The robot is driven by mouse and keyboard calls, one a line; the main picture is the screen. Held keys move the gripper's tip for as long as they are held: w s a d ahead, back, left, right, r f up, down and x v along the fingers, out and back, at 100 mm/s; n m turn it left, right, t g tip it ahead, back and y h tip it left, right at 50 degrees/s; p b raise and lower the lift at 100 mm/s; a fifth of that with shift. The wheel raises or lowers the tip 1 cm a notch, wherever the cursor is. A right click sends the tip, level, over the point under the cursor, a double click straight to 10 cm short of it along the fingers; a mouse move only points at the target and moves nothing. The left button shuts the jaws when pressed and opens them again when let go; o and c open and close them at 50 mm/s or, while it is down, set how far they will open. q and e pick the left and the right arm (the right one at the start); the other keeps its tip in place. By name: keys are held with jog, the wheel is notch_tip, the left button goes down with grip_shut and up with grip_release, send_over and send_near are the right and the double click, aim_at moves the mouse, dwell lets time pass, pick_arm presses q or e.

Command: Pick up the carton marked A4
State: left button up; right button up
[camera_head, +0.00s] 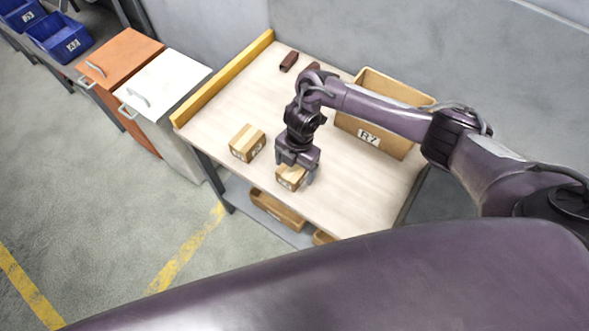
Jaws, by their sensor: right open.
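A small brown carton with a pale tape strip (289,180) sits on the table below my right gripper (296,174). Its label is too small and partly covered to read. My right gripper is open, pointing down with its fingers at the carton's two sides; I cannot tell whether they touch it. A second taped carton (247,143) with a white label stands on the table to the left; I cannot read its mark for certain. My left gripper is not in view.
The wooden table (215,113) has a yellow raised edge (225,80). A large cardboard box marked R7 (400,146) stands at its right. A dark brown block (289,61) lies at the back. Boxes (277,209) sit on the lower shelf. Orange and white cabinets stand left.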

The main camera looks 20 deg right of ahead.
jog(key=shift+f, duration=0.15)
jog(key=c, duration=1.2)
